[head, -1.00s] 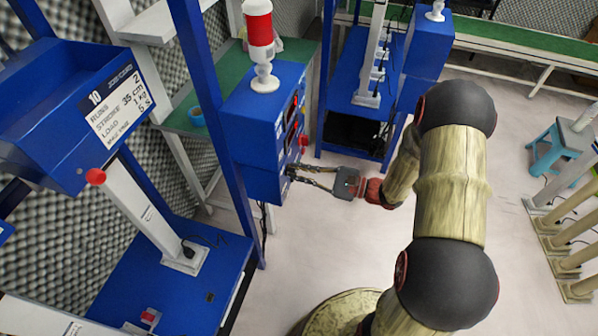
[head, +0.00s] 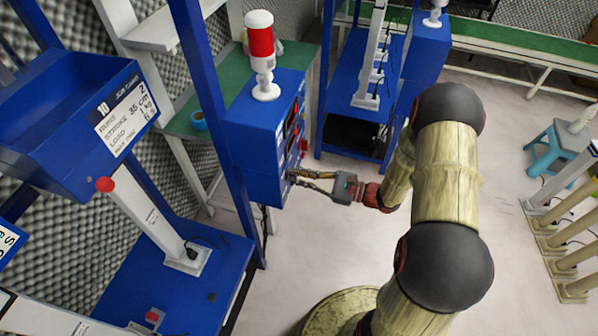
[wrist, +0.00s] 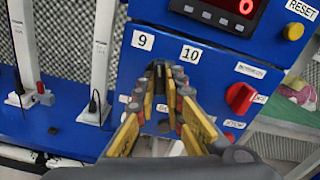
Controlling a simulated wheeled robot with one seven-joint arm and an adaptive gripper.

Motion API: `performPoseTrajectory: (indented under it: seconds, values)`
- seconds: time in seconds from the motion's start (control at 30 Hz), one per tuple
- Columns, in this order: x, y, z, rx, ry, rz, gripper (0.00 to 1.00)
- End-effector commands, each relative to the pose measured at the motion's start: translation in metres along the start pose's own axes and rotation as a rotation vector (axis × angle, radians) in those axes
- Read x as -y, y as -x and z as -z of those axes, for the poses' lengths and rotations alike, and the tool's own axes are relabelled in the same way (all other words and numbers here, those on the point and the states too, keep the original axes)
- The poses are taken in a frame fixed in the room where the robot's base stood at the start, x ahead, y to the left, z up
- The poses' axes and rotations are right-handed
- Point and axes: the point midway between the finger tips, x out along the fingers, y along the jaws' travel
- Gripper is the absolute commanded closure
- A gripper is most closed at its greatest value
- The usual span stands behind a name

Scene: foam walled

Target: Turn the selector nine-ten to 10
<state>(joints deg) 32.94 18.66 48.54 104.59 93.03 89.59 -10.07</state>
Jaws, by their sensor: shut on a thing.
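The selector nine-ten sits on the front of a blue control box (head: 262,130), below the labels "9" (wrist: 143,40) and "10" (wrist: 191,54) in the wrist view. My gripper (wrist: 159,78) is shut on its dark knob (wrist: 158,70), with one finger on each side. The fingers cover most of the knob, so which label it points to cannot be told for certain. In the head view my gripper (head: 292,177) reaches the lower front of the box from the right, and the knob is hidden.
Right of the selector is a red rotary knob (wrist: 240,97). Above are a red digital display (wrist: 240,8) and a yellow reset button (wrist: 293,31). A red-and-white beacon (head: 260,45) stands on the box. A blue post (head: 222,130) is left of it.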

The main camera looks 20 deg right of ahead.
Motion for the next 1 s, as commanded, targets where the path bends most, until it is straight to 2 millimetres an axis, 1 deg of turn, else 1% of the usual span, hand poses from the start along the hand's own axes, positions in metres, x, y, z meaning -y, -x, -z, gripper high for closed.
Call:
performPoseTrajectory:
  seconds: [0.03,0.6,0.8,1.0]
  values:
    - [0.0006,0.0,-0.0044,-0.001,-0.043,-0.001,1.0]
    - [-0.0004,0.0,-0.0038,-0.001,-0.566,0.0,1.0]
    - [-0.001,0.0,-0.0027,-0.001,-0.706,0.0,1.0]
    - [-0.0011,0.0,-0.0018,0.0,-0.799,0.0,1.0]
